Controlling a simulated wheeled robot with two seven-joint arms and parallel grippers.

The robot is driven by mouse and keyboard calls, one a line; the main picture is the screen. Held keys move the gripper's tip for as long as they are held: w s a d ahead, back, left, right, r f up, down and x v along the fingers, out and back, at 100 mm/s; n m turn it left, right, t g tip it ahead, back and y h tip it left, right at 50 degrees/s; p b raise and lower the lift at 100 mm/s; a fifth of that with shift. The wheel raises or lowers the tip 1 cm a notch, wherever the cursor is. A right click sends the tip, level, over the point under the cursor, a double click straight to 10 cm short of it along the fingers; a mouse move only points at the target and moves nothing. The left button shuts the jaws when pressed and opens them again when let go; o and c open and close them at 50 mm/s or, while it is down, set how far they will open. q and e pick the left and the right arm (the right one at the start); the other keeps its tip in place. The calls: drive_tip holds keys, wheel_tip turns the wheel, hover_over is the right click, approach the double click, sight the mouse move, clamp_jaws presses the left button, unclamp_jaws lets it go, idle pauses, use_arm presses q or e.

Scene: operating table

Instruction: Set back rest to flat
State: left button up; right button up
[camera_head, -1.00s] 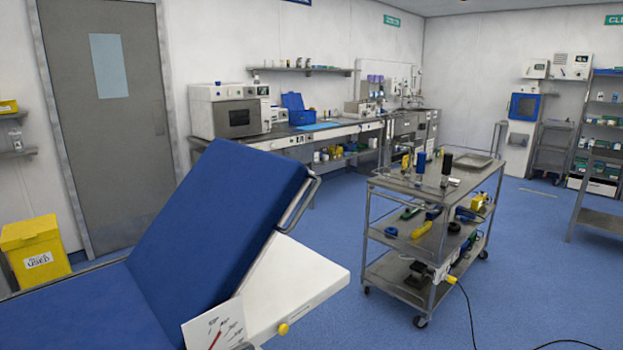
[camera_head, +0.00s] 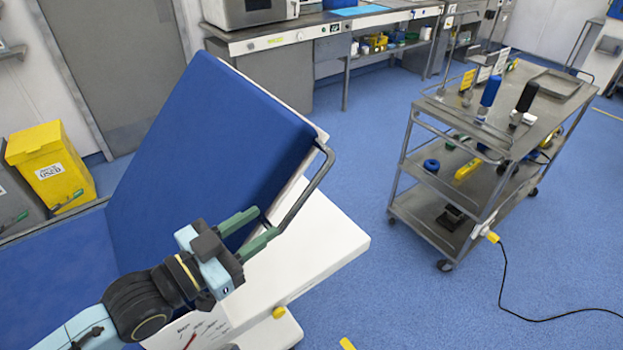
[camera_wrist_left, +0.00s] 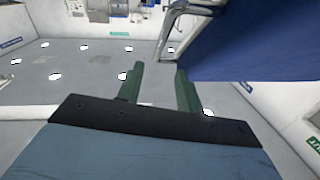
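The blue back rest (camera_head: 205,150) is tilted up steeply from the blue table section (camera_head: 50,245). A metal rail handle (camera_head: 310,190) runs along its right edge. My left gripper (camera_head: 267,220) has its green fingers apart, at the lower end of this handle. In the left wrist view, the fingers (camera_wrist_left: 158,70) are open and the handle (camera_wrist_left: 172,25) shows just past their tips; I cannot tell whether they touch it. An angle dial (camera_head: 192,328) with a red pointer sits below, partly hidden by my arm. My right gripper is not in view.
A white side panel (camera_head: 320,250) with a yellow knob (camera_head: 279,312) is beside the back rest. A metal trolley (camera_head: 425,205) with tools stands to the right, a cable trailing from it. A yellow bin (camera_head: 45,165) stands left. Blue floor between table and trolley is clear.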

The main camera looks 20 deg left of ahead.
sight(304, 195)
use_arm(q)
drive_tip(key=x, duration=1)
drive_tip(key=shift+w+d+p, duration=0.15)
drive_tip(key=shift+w+p, duration=0.15)
drive_tip(key=shift+w+d, duration=0.35)
drive_tip(key=shift+w, duration=0.25)
clamp_jaws()
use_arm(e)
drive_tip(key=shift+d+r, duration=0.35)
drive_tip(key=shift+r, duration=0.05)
